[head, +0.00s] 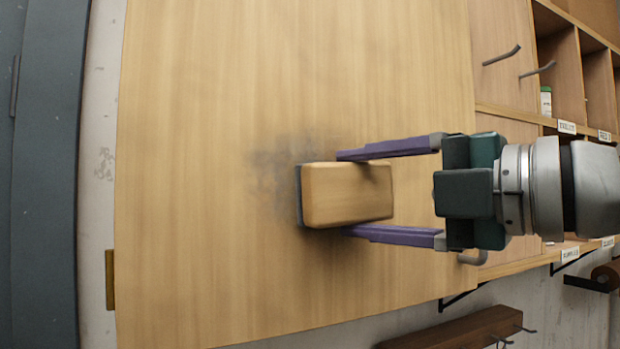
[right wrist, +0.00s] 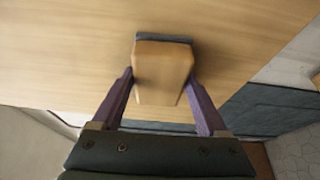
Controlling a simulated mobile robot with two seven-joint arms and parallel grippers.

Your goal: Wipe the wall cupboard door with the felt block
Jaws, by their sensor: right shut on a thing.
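The wall cupboard door (head: 230,90) is a broad light-wood panel filling the middle of the head view. A dark grey smudge (head: 268,170) marks its surface. The felt block (head: 345,194) has a wooden body with a dark felt face on its left side, beside and partly over the smudge. My right gripper (head: 350,194) is shut on the felt block, with its purple fingers on either side. In the right wrist view the block (right wrist: 162,72) sits between the fingers, its felt edge towards the door (right wrist: 70,60). Whether the felt touches the door is hard to tell. My left gripper is not in view.
Wooden shelves with labelled compartments (head: 568,126) and metal hooks (head: 502,56) stand at the right. A dark wooden rail with hooks (head: 455,330) is at the lower right. A hinge (head: 110,280) sits on the door's left edge. A dark blue-grey panel (head: 45,200) fills the far left.

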